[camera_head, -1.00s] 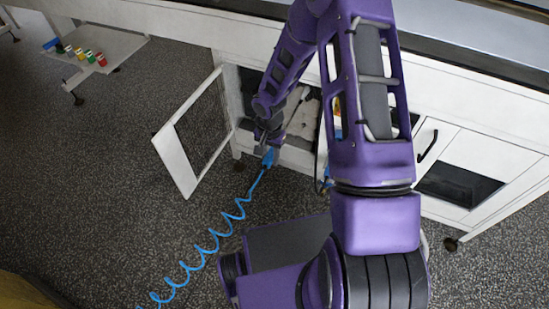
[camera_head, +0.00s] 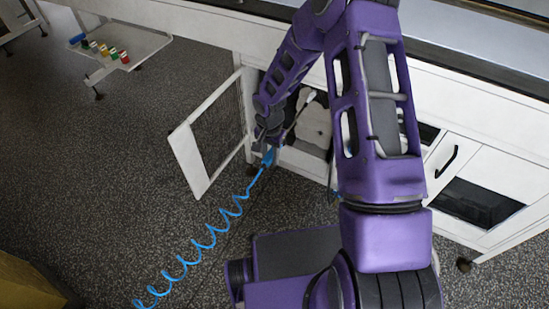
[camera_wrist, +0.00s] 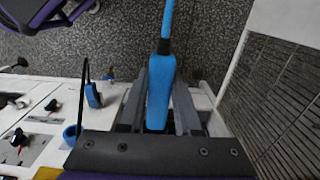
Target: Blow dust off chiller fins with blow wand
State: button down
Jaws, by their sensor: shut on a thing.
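My gripper (camera_head: 267,141) is shut on the blue blow wand (camera_head: 268,157), in front of an open cabinet bay. The wand's thin tube runs up and right from the gripper to a pale tip (camera_head: 309,97) in front of the bay. Inside the bay is a pale, lumpy patch (camera_head: 314,126), seemingly dust over the chiller fins; the fins themselves cannot be made out. In the wrist view the blue handle (camera_wrist: 160,95) sits between my two dark fingers, and the tip is out of sight. My arm hides part of the bay's right side.
The bay's white-framed door (camera_head: 188,160) stands open at the left, close to my gripper; its panel (camera_wrist: 285,95) fills the right of the wrist view. A blue coiled hose (camera_head: 205,240) trails across the floor. A shelf (camera_head: 145,52) with coloured containers is at the far left.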

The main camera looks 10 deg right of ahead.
jog(key=shift+w+a, duration=0.85)
jog(key=shift+a, duration=0.3)
